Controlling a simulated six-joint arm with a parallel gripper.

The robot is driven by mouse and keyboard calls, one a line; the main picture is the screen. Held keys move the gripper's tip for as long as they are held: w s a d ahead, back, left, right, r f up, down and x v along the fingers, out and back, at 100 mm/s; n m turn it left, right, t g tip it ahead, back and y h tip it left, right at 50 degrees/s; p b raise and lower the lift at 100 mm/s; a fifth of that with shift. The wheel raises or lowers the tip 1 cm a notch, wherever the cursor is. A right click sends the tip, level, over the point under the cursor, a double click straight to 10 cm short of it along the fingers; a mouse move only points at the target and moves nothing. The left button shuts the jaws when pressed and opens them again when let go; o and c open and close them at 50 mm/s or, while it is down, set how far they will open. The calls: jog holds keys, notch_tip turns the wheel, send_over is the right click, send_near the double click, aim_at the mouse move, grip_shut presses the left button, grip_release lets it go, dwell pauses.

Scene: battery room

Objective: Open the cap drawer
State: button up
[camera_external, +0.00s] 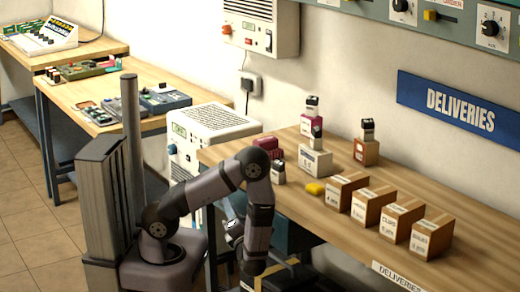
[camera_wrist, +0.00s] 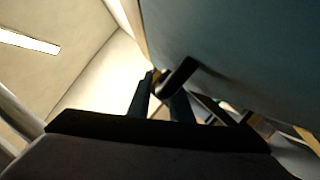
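In the wrist view a broad teal panel (camera_wrist: 245,55) fills the upper right, seen from close up and at a slant. A dark bar handle (camera_wrist: 181,74) stands out from it; I cannot tell for sure that it belongs to the cap drawer. My gripper (camera_wrist: 163,87) has two dark fingers apart, with the handle's near end at or between their tips. I cannot tell whether they touch it. In the external view my arm bends down in front of the bench, and my gripper is low, near the bottom edge. The drawer front is not clear there.
A white unit (camera_external: 208,125) stands behind my arm. A second handle (camera_wrist: 220,114) appears lower on the teal side.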

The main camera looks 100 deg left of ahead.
grip_shut()
jog(key=s+d+p, duration=0.1)
jog(key=s+d, duration=0.2)
jog(key=shift+s, duration=0.1)
grip_release()
jog(key=shift+d, duration=0.1)
jog(key=v, duration=0.7)
jog(key=shift+d, duration=0.15)
